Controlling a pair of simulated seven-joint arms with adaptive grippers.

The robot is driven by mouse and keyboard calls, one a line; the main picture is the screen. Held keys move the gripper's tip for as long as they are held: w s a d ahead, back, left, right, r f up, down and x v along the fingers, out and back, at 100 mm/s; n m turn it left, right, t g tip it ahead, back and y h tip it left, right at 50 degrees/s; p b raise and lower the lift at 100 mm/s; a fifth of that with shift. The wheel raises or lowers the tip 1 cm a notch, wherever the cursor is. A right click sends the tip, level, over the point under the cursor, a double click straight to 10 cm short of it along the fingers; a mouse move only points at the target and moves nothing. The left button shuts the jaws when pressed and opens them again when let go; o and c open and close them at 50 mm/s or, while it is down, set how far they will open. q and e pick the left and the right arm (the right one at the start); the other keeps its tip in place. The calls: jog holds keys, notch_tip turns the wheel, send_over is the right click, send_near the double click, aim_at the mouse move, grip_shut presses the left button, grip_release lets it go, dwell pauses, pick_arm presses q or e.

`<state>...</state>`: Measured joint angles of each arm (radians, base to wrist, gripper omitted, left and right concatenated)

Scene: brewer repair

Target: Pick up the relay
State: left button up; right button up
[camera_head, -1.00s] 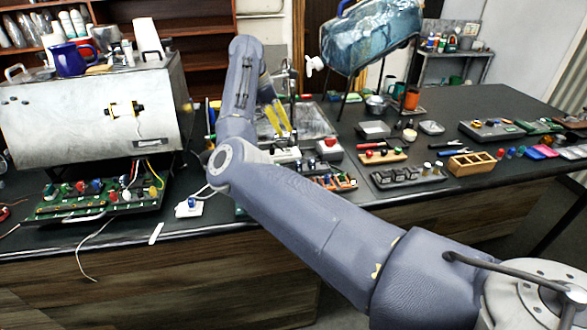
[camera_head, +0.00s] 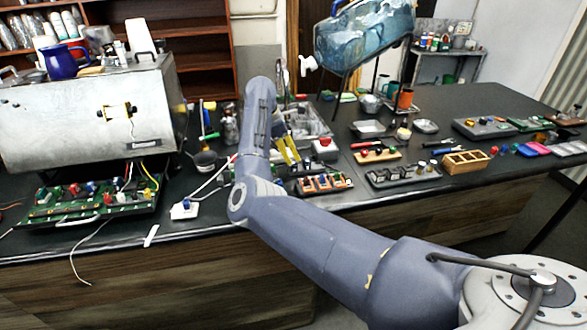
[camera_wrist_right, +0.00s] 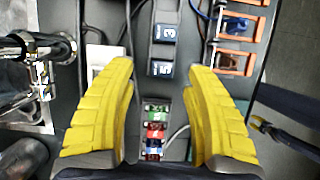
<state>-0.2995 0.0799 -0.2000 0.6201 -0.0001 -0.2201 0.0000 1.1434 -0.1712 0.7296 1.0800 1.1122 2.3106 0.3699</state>
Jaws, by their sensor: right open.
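My right gripper (camera_head: 288,150) has its yellow fingers pointing down over the bench, near the orange-framed rack (camera_head: 325,184). In the right wrist view its fingers (camera_wrist_right: 160,68) are spread with nothing held between them. Dark blocks marked with numbers (camera_wrist_right: 163,33) lie beyond and between the fingertips. A short row of green, red and brown parts (camera_wrist_right: 154,132) shows lower down between the fingers. The orange-framed rack holding small parts (camera_wrist_right: 237,45) is at the upper right. I cannot tell which part is the relay. My left gripper is not in view.
The metal brewer (camera_head: 85,115) stands at left above a green circuit board (camera_head: 85,200). A red-buttoned box (camera_head: 325,148), a dark tray of parts (camera_head: 403,175) and a wooden box (camera_head: 466,161) sit right of the gripper.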

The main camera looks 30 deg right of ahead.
aim_at(295, 162)
jog(key=shift+x, duration=2.6)
jog(key=shift+s+a, duration=0.1)
jog(key=shift+s, duration=0.1)
jog(key=shift+c, duration=0.2)
grip_shut()
